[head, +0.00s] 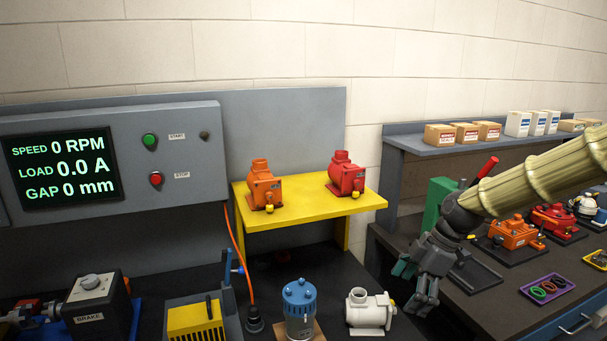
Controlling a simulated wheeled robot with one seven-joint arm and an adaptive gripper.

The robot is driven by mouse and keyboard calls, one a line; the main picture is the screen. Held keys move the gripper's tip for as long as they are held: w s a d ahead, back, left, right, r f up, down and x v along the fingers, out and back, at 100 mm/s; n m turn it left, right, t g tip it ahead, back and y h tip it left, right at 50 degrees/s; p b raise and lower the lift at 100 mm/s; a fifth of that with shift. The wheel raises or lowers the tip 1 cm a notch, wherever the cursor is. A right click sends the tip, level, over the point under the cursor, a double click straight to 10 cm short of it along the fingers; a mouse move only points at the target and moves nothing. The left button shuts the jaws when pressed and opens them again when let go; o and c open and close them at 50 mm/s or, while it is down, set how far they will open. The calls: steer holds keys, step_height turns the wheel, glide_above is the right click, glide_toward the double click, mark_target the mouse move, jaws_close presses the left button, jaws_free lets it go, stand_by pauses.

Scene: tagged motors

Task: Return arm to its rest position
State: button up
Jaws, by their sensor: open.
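My gripper (424,300) is at the lower right of the head view, at the end of my brass-coloured arm, which comes in from the right edge. Its grey fingers point down, and they are open with nothing seen between them. It hangs in front of the gap between the two benches, right of a white motor (370,311). My arm hides part of the right bench.
A yellow shelf (300,215) holds an orange motor (263,186) and a red motor (345,174). A blue motor (299,309) stands on the left bench. A green block (437,204) is close behind my arm. Motors and a purple tray (549,288) cover the right bench (480,310).

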steer(key=s+a+f+m+b, duration=0.1)
steer(key=s+f+m+b, duration=0.2)
steer(key=f, duration=0.8)
steer(key=s+a+f+m+h, duration=0.1)
steer(key=s+a+f+m, duration=0.3)
steer(key=f, duration=0.6)
steer(key=s+d+f+m+b, duration=0.15)
steer(key=s+f, duration=0.35)
steer(key=f, duration=0.6)
steer(key=s+d+f+m+h+b, duration=0.1)
steer(key=s+f+m, duration=0.3)
steer(key=s+f, duration=0.5)
steer(key=s+d+f+m+h+b, duration=0.1)
steer(key=s+f+m+b, duration=0.3)
steer(key=s+f, duration=0.6)
steer(key=s+m+h, duration=0.1)
steer(key=s, duration=0.4)
steer(key=shift+f, duration=0.2)
steer(key=shift+d, duration=0.1)
